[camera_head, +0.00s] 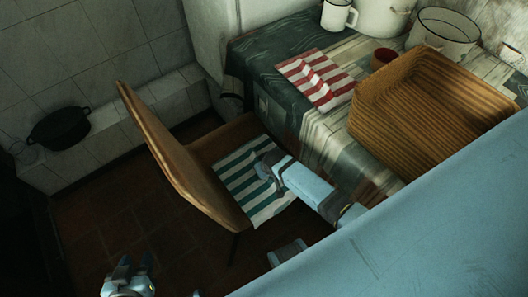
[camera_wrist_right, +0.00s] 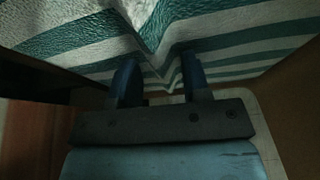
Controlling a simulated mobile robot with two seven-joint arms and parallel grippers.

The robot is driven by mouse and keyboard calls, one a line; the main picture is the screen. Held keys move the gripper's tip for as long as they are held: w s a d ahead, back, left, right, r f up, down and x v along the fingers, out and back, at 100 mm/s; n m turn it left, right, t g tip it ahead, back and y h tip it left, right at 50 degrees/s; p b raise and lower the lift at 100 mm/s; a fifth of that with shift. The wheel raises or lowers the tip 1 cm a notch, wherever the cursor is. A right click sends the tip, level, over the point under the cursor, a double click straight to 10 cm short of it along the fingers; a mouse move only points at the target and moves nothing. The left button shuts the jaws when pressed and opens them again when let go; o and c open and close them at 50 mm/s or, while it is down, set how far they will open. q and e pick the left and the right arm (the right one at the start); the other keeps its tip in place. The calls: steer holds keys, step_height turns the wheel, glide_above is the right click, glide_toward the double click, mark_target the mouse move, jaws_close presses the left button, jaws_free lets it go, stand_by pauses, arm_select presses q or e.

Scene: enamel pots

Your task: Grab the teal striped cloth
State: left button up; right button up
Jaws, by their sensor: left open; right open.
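The teal and white striped cloth (camera_head: 240,178) lies on the seat of a wooden chair. My right gripper (camera_head: 266,163) is over the cloth, at its upper right part, and hides some of it. In the right wrist view the cloth (camera_wrist_right: 70,40) fills the top, with a raised fold between the fingertips. There my right gripper (camera_wrist_right: 158,70) is open, one finger on each side of the fold; I cannot tell if they touch it. My left gripper (camera_head: 135,262) is open and empty at the bottom left, above the floor, away from the cloth.
The chair (camera_head: 172,150) has its back on the left. A black pot (camera_head: 60,128) sits on a ledge at left.

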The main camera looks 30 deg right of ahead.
steer(key=shift+c, duration=0.2)
jaws_close()
